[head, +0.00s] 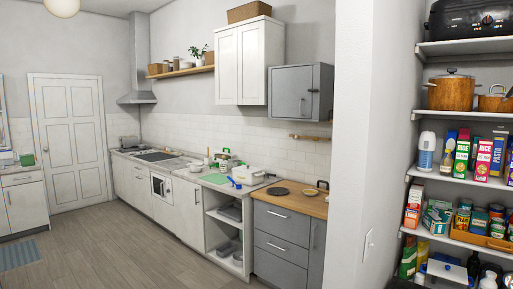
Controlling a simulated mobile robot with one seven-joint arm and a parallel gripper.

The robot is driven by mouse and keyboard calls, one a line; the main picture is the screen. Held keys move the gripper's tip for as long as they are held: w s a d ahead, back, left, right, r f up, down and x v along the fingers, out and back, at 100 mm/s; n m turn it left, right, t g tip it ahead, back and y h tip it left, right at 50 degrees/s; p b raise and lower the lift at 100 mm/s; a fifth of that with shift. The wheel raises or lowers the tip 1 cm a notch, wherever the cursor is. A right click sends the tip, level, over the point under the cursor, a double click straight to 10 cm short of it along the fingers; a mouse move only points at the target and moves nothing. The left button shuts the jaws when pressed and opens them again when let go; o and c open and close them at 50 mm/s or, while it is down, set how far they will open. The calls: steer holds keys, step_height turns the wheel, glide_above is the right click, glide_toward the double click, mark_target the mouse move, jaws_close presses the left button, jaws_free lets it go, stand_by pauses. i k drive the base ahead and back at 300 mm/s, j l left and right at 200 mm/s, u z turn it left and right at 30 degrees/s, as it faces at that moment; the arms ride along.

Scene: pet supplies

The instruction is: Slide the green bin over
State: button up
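My gripper is not in view. I cannot make out a thing that is clearly the green bin. A flat green item (214,179) lies on the long counter, and a small green-and-white item (225,154) stands behind it. Another small green item (27,159) sits on the short counter at the far left. All are too small and distant to tell whether one is a bin.
The long counter (190,168) runs along the tiled wall, ending in a grey drawer unit (280,246) with a wooden top. A white wall (355,150) stands before stocked pantry shelves (463,179) at right. The wooden floor (110,245) is open at left.

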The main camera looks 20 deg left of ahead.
mark_target(28, 161)
steer(key=u, duration=2.3)
steer(key=i+l+z, duration=0.25)
steer(key=i, duration=0.3)
steer(key=i+l, duration=0.15)
steer(key=i, duration=0.6)
steer(key=i+l, duration=0.15)
steer(key=i, duration=1.65)
steer(key=i+u, duration=0.15)
steer(key=i, duration=0.9)
steer(key=i+l, duration=0.1)
steer(key=i, duration=0.95)
steer(key=i+u, duration=0.25)
steer(key=i, duration=2.95)
steer(key=l, duration=0.1)
